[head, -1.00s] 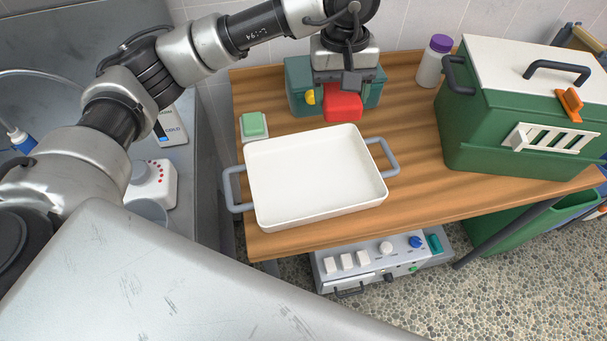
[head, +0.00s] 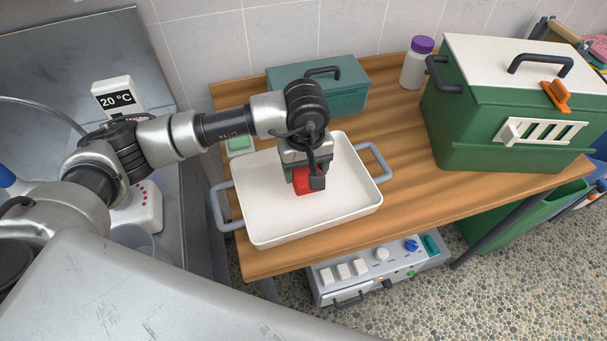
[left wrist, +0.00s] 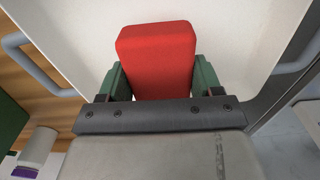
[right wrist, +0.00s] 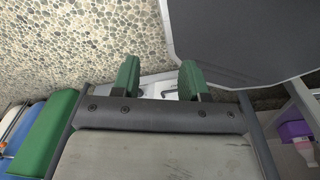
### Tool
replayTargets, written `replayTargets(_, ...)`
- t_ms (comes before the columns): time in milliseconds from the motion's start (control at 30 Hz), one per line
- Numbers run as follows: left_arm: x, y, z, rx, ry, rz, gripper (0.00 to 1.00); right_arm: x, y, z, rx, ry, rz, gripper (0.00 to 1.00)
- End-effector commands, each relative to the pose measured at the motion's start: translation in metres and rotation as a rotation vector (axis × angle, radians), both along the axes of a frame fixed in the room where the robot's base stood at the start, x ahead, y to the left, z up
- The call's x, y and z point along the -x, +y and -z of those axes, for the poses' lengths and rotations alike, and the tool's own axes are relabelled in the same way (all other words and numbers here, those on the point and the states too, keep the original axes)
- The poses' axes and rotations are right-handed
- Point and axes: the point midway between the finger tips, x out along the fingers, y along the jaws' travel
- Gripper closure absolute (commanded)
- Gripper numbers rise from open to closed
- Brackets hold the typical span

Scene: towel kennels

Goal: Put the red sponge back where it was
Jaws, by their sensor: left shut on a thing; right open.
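The red sponge (head: 306,181) is held in my left gripper (head: 307,184), over the inside of the white tray (head: 270,215) in the head view. In the left wrist view the sponge (left wrist: 158,60) sits between the two green fingers of my left gripper (left wrist: 160,82), with the white tray floor (left wrist: 230,40) behind it. I cannot tell whether the sponge touches the tray floor. My right gripper (right wrist: 160,80) shows only in the right wrist view, its green fingers apart and nothing between them, above the pebbled floor.
A teal box (head: 345,88) stands behind the tray. A green sponge (head: 240,144) lies at the tray's back left. A purple-capped bottle (head: 416,65) and a green carrier with a white lid (head: 480,120) stand to the right. The wooden table (head: 400,185) is clear between tray and carrier.

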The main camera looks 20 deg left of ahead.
Motion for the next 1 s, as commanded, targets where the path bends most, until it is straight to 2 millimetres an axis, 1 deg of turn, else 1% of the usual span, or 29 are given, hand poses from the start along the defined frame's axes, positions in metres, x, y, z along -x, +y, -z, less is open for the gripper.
replayTargets(167, 0.004, 0.002, 0.009, 0.000, 0.002, -0.001, 0.57, -0.003, 0.004, -0.005, -0.005, -0.004, 0.000, 0.56)
replayTargets(400, 0.004, 0.002, 0.040, 0.001, 0.003, -0.002, 0.57, -0.004, 0.011, -0.015, -0.015, -0.007, 0.001, 0.56)
replayTargets(667, 0.003, 0.002, 0.043, 0.001, -0.001, 0.000, 0.57, -0.004, 0.011, -0.012, -0.014, -0.007, 0.001, 0.56)
replayTargets(800, 0.003, 0.002, 0.048, 0.001, -0.001, 0.000, 0.57, -0.004, 0.008, -0.007, -0.011, -0.007, 0.000, 0.56)
replayTargets(833, 0.004, 0.002, 0.046, 0.001, -0.001, 0.000, 0.31, -0.004, 0.008, -0.009, -0.011, -0.007, -0.001, 0.56)
replayTargets(967, 0.004, 0.002, 0.046, 0.001, -0.001, 0.000, 0.11, -0.004, 0.006, -0.009, -0.008, -0.008, -0.001, 0.56)
replayTargets(1000, 0.004, 0.002, 0.046, 0.001, -0.001, 0.000, 0.10, -0.004, 0.005, -0.009, -0.007, -0.007, -0.001, 0.56)
